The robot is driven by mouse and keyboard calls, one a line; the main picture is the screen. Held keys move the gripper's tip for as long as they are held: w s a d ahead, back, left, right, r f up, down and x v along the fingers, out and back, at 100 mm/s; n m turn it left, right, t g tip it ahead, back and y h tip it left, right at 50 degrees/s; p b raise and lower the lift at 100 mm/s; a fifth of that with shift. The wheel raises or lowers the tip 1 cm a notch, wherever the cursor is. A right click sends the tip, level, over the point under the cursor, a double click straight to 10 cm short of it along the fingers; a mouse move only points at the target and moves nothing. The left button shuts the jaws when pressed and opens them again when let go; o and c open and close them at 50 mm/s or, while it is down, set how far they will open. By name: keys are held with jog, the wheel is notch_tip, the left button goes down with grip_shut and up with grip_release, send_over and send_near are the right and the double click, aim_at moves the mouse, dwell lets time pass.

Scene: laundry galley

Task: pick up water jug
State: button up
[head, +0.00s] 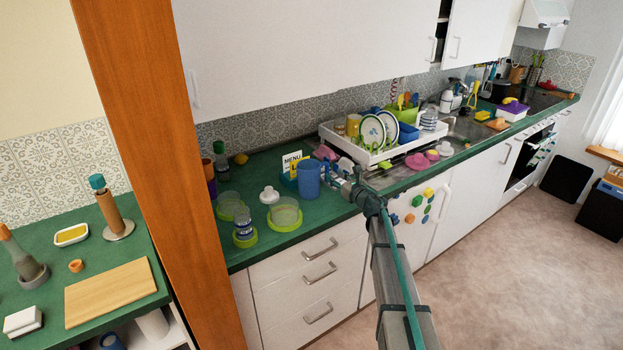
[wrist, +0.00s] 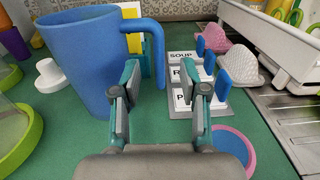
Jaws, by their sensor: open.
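The water jug is a blue jug (head: 309,181) standing upright on the green counter in the head view. In the wrist view the jug (wrist: 85,62) fills the left side, with its handle (wrist: 158,50) on its right side. My gripper (head: 338,183) is just right of the jug. In the wrist view my gripper (wrist: 164,85) is open, with a finger on each side of the picture's middle. The left finger overlaps the jug's right side and part of the handle. The handle's outer bar shows between the fingers; I cannot tell whether anything touches.
A grey rack with label cards (wrist: 185,85) stands just right of the jug, behind the right finger. A blue, pink-rimmed round item (wrist: 232,147) lies at lower right. The white dish rack (head: 350,150) is farther right. Green-rimmed containers (head: 285,215) stand left of the jug.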

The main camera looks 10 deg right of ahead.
aim_at(329, 172)
jog(key=p+x, duration=0.3)
jog(key=x, duration=0.2)
jog(key=shift+w, duration=0.15)
jog(key=shift+w+a+f, duration=0.1)
jog(key=shift+w+a, duration=0.1)
jog(key=shift+w, duration=0.05)
jog(key=shift+c, duration=0.2)
grip_shut()
